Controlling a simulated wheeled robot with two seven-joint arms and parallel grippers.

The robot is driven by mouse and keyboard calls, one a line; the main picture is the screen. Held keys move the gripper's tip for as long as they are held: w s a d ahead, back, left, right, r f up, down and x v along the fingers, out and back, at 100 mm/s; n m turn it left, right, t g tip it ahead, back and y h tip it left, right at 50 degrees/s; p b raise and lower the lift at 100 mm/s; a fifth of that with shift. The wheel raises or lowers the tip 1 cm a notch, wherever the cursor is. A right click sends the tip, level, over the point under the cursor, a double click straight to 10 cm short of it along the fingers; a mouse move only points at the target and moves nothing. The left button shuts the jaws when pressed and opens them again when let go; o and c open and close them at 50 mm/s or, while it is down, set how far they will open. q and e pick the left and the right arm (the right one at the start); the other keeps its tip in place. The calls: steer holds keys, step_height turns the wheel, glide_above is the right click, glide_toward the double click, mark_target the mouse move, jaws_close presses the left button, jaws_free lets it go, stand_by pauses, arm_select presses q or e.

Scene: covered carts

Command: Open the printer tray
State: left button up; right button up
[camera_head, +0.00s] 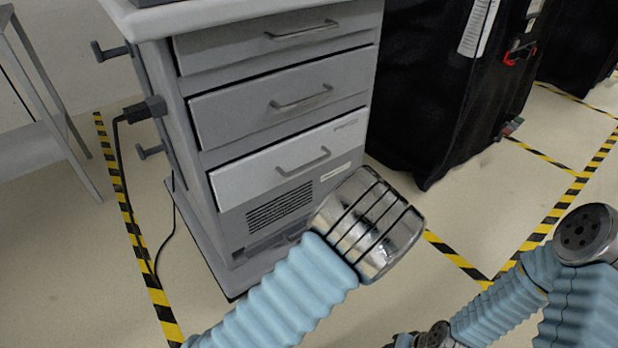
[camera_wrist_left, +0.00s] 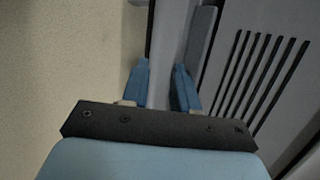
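A grey cabinet (camera_head: 185,150) holds three stacked drawer fronts with bar handles. The lowest front (camera_head: 260,178) is lighter, with faint small lettering, and looks shut; I cannot tell which part is the printer tray. Below it are a dark vent (camera_head: 278,208) and a low slot (camera_head: 262,244), partly hidden by my left wrist. In the head view my left gripper's fingers are hidden behind that wrist. In the left wrist view my left gripper (camera_wrist_left: 162,85) is open, its blue fingers apart, close to the cabinet's low front, beside a grey bar (camera_wrist_left: 203,45) and vent slots. I cannot tell if they touch.
A plug and black cable (camera_head: 140,110) hang at the cabinet's left side, beside hooks. A black covered cart (camera_head: 430,90) stands to the right. A grey table (camera_head: 35,150) is at the left. Yellow-black tape marks the floor. My right arm is at lower right.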

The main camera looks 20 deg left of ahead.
arm_select(q)
steer(key=w+d+r+t+y+b, duration=0.1)
steer(key=w+d+r+t+y, duration=0.15)
steer(key=r, duration=0.35)
steer(key=w+d+r+t+y+b, duration=0.1)
steer(key=w+d+r+t, duration=0.1)
steer(key=w+r, duration=0.3)
steer(key=t+y, duration=0.2)
steer(key=t, duration=0.1)
glide_toward(310, 164)
steer(key=b+x, duration=0.2)
steer(key=x, duration=0.8)
steer(key=shift+w+f, duration=0.25)
arm_select(e)
step_height(310, 164, down, 5)
steer(key=shift+d+f, duration=0.1)
steer(key=shift+d, duration=0.05)
arm_select(q)
jaws_close()
